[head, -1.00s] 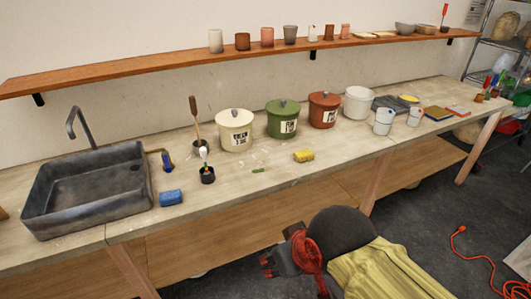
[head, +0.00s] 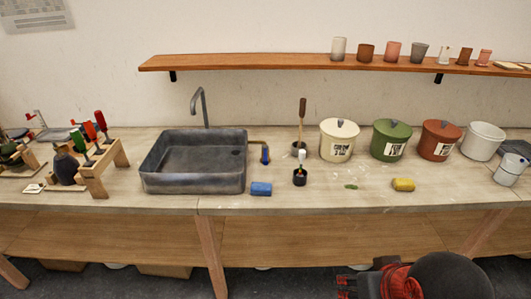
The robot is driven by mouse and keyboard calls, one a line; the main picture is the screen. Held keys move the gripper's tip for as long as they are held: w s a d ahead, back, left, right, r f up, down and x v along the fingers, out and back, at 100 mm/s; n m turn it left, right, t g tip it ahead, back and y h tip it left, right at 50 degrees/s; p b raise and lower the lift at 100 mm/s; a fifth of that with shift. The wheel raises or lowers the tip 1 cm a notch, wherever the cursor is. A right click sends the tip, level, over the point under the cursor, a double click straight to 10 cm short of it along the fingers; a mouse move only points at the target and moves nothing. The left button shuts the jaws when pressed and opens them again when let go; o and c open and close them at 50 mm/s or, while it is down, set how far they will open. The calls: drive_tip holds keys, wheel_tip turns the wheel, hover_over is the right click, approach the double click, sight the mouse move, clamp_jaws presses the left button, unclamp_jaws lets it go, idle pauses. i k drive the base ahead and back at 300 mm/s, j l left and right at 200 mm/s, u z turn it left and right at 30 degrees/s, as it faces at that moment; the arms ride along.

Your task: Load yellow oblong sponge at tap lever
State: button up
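The yellow oblong sponge (head: 403,184) lies on the worktop near its front edge, right of centre in the head view. Nothing is touching it. A dark grey tap (head: 204,105) rises behind the grey sink (head: 193,184) at left of centre. Beside the sink's right wall is a brownish bent pipe or lever with a blue end (head: 265,154); I cannot tell for certain whether this is the tap lever.
A blue sponge (head: 261,189) lies right of the sink. A dark pot with a brush (head: 300,177) stands between. A dark rounded object (head: 450,277) with red parts is at the bottom right.

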sight(264, 148)
drive_tip(key=i, duration=1.25)
drive_tip(key=u, duration=0.05)
